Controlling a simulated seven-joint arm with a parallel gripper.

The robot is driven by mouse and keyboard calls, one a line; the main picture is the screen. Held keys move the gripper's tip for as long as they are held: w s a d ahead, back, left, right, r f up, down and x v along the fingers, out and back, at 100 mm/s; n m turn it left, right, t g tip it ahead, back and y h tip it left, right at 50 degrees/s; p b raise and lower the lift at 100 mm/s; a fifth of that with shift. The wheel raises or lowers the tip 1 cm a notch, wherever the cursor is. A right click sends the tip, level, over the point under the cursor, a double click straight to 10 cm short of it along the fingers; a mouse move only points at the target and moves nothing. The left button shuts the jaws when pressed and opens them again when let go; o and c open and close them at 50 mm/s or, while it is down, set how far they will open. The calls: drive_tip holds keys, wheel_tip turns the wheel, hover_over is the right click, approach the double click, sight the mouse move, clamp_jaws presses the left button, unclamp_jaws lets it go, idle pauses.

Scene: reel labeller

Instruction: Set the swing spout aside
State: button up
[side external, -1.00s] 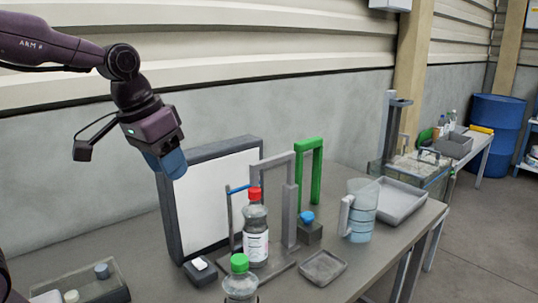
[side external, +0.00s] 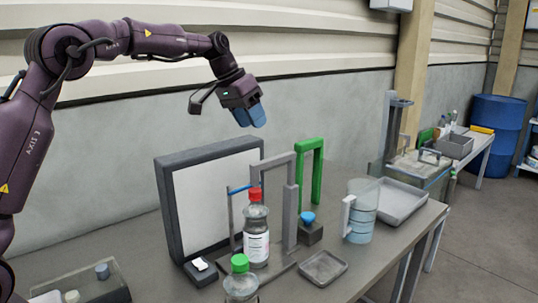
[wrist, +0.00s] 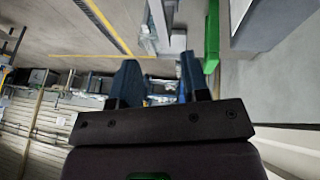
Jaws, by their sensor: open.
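A thin blue bar (side external: 241,189), which looks like the swing spout, reaches from a slim grey post toward the red-capped bottle (side external: 256,230). The bottle stands upright inside a grey frame (side external: 290,200); I cannot tell whether the bar touches it. My gripper (side external: 250,116) is high above the bench, above and behind the frame in the side view. Its blue fingers also show in the wrist view (wrist: 157,80), apart with nothing between them. I cannot make out the bar in the wrist view.
A white panel (side external: 215,200) stands behind the post. A green arch (side external: 318,165), a blue knob (side external: 308,217), a jug (side external: 361,212), a shallow tray (side external: 323,267) and a larger tray (side external: 400,199) are to the right. A green-capped bottle (side external: 240,284) stands in front.

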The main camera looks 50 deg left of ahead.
drive_tip(key=x, duration=1)
drive_tip(key=shift+f, duration=0.15)
clamp_jaws()
